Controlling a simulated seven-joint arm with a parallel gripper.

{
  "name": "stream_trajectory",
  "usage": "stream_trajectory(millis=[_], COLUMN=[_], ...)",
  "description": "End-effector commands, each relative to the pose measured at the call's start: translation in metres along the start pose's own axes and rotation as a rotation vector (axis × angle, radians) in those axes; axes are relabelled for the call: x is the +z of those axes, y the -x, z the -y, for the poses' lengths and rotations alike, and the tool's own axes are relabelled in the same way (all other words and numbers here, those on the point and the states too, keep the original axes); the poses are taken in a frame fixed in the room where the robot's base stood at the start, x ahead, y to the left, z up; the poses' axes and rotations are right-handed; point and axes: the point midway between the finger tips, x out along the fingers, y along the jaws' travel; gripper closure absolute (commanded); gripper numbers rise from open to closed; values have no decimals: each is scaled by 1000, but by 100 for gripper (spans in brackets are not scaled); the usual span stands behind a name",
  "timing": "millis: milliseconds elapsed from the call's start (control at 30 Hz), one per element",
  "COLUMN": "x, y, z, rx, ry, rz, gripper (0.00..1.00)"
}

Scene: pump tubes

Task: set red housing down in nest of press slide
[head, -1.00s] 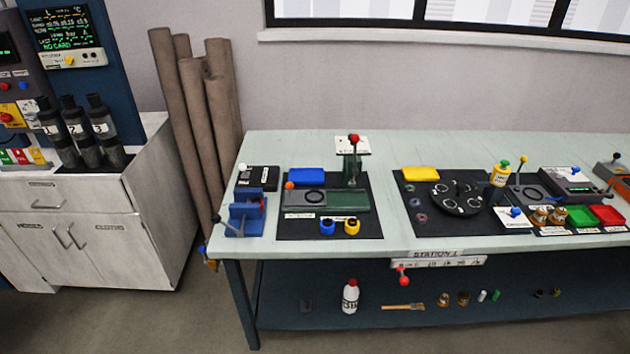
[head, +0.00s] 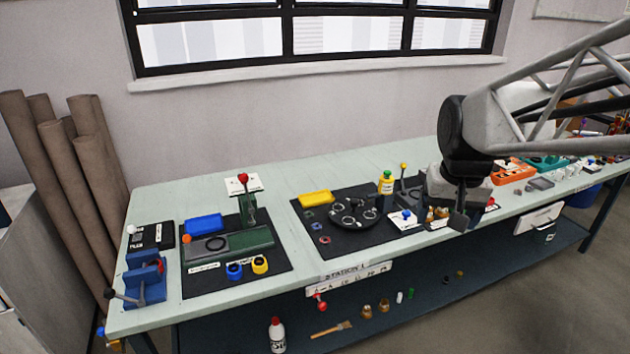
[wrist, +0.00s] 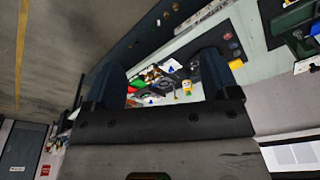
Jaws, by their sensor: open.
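The press (head: 249,205) with a red-knobbed lever stands on the left black mat. Its grey-green slide (head: 240,243) lies in front, with a dark ring-shaped nest (head: 211,244) that looks empty. A small red part (head: 161,265) shows at the blue vise, left of the mat; it is mostly hidden, so I cannot tell if it is the red housing. Blue (head: 234,271) and yellow (head: 260,265) housings stand in front of the slide. My gripper (head: 448,208) is open above the right part of the bench, far from the press. In the wrist view (wrist: 160,78) nothing is between its fingers.
The blue vise (head: 143,280) stands at the bench's left end. A second mat (head: 335,240) holds a dark round turntable (head: 355,211), a yellow-bodied bottle (head: 386,183) and a lever. Bare bench top (head: 275,199) lies between and behind the mats.

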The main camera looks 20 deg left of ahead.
Motion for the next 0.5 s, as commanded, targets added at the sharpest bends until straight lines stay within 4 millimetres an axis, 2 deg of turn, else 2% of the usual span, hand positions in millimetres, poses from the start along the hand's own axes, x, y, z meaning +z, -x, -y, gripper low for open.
stream_trajectory(millis=[33, 200, 500], x=[-12, -45, -96], y=[-4, -13, -36], z=[12, 50, 128], rx=[-3, -10, -22], ry=[14, 54, 124], rz=[6, 18, 39], gripper=[19, 19, 19])
